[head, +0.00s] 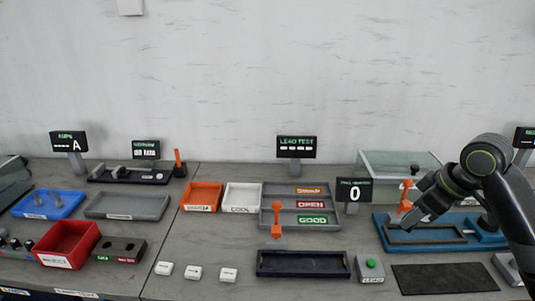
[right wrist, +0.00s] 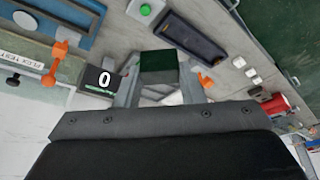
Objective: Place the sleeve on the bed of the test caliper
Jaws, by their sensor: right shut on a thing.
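My right gripper (head: 408,221) is above the blue fixture at the right in the head view. In the right wrist view its fingers are shut on a dark green-black block (right wrist: 158,66), which I take to be the sleeve. In the head view I cannot make that piece out. A low black device with grey metal parts (head: 128,175) stands at the back left below a small display; it looks like the test caliper, and its bed is too small to make out. It is far from my right gripper. My left gripper is not in view.
The blue fixture (head: 470,245) has an orange lever (head: 405,194) next to my right gripper. A counter display reading 0 (head: 353,192) stands to its left. A grey sorting tray (head: 330,229), orange bin (head: 201,195), white bin (head: 241,196) and red box (head: 66,245) stand further left.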

